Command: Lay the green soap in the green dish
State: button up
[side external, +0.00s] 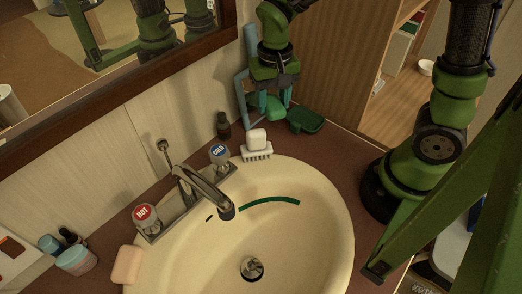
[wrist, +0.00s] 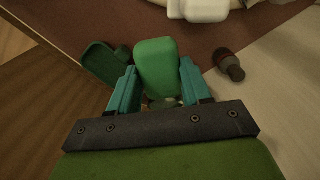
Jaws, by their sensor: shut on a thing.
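My gripper (side external: 276,104) is over the far corner of the brown counter, with its teal fingers pointing down. It is shut on the green soap (side external: 276,114), a lighter green block. In the wrist view the soap (wrist: 155,58) sits between the two fingers (wrist: 158,75). The dark green dish (side external: 305,121) lies on the counter just right of the soap. In the wrist view the dish (wrist: 100,63) is close to the left of the soap, partly hidden by the left finger, and looks empty. I cannot tell whether the soap touches the counter.
A white soap on a white ribbed holder (side external: 257,153) stands at the basin's back rim. A small dark bottle (side external: 223,125) is by the wall; it also shows in the wrist view (wrist: 229,67). The faucet (side external: 203,191) and cream basin (side external: 310,235) are nearer. A wooden cabinet (side external: 325,60) stands behind.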

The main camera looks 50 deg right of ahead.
jog(key=d, duration=0.6)
jog(key=n, duration=0.4)
send_over(305, 121)
notch_tip(305, 121, down, 2)
jog(key=shift+f+n, duration=0.25)
jog(key=shift+n, duration=0.85)
jog(key=shift+f, duration=0.1)
jog(key=shift+f, duration=2.8)
jog(key=o, duration=1.2)
jog(key=shift+c, duration=0.2)
